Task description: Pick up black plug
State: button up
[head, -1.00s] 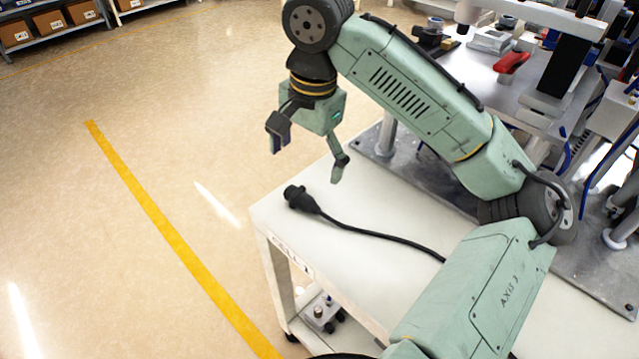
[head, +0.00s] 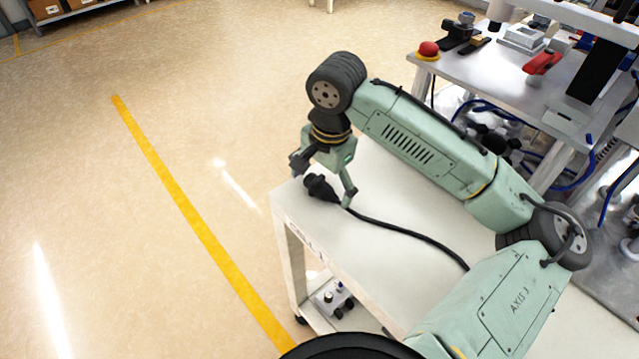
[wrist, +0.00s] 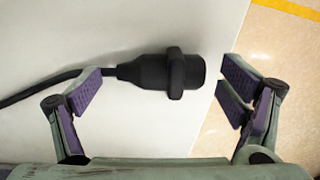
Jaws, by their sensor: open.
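The black plug (head: 321,187) lies on the white cart top (head: 393,205) near its far left corner, with its cable (head: 410,233) trailing right across the surface. In the wrist view the plug (wrist: 160,71) lies sideways, its flanged head toward the right and its cable leaving to the left. My gripper (head: 325,183) is open and low over the plug. In the wrist view my gripper (wrist: 165,90) has its fingers apart, one on the cable side and one beyond the plug's head. I see no finger closed on the plug.
The cart edge drops to the floor just beyond the plug's head. A metal workbench (head: 500,72) with a red button (head: 428,50) and a red clamp (head: 542,62) stands at the back right. The floor at left is clear, with a yellow line (head: 190,210).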

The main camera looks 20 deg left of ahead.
aim_at(327, 185)
jog(key=shift+c, duration=0.4)
jog(key=c, duration=1.3)
jog(key=shift+r, duration=0.1)
jog(key=shift+r, duration=0.35)
jog(key=shift+d+r+b, duration=0.3)
jog(key=shift+r+b, duration=0.1)
jog(key=shift+r, duration=0.2)
jog(key=shift+d+r+b, duration=0.25)
jog(key=shift+r+b, duration=0.1)
jog(key=shift+r, duration=0.25)
jog(key=d+b, duration=0.1)
jog(key=d, duration=0.4)
jog(key=d+r+b, duration=0.1)
jog(key=d, duration=0.4)
jog(key=s+d, duration=0.1)
jog(key=d, duration=0.4)
jog(key=shift+r+b, duration=0.3)
jog(key=shift+b, duration=0.1)
